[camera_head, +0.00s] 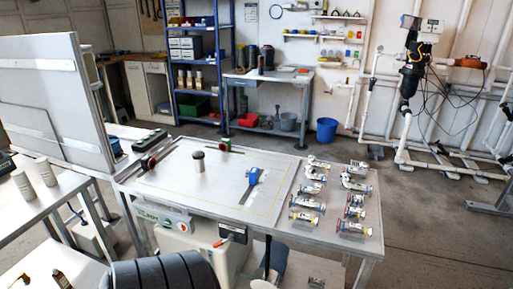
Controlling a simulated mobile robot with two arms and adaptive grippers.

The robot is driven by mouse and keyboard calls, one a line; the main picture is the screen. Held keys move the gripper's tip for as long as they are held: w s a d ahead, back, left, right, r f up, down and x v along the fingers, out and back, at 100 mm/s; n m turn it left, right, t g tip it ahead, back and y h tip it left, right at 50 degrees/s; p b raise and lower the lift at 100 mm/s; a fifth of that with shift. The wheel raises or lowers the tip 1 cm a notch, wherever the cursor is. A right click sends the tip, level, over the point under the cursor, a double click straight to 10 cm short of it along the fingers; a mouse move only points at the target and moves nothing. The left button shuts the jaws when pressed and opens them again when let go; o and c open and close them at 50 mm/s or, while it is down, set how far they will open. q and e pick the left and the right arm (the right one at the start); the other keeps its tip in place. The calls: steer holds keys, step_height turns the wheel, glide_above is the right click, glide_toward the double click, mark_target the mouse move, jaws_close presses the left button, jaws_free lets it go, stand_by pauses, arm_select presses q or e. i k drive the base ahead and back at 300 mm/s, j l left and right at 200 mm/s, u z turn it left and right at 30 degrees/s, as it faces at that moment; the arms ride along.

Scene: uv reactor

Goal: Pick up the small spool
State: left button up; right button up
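Several small silver pipe pieces with flanged ends lie in two groups on the right part of the central table (236,212). One is a short piece (307,203) in the left group; another is at the front of the right group (354,227). A short upright grey cylinder with a dark top (199,163) stands nearer the table's middle. I cannot tell which of these is the small spool. I make out neither of my grippers in this view.
A blue-handled tool (253,178) lies at the table's middle, with clamps along its back left. A large dark ribbed cylinder (165,271) fills the bottom edge. A grey panel (55,95) rises at left. Open floor lies right of the table. White pipework lines the right wall.

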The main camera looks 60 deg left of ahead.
mark_target(304, 220)
steer(key=u, duration=1.55)
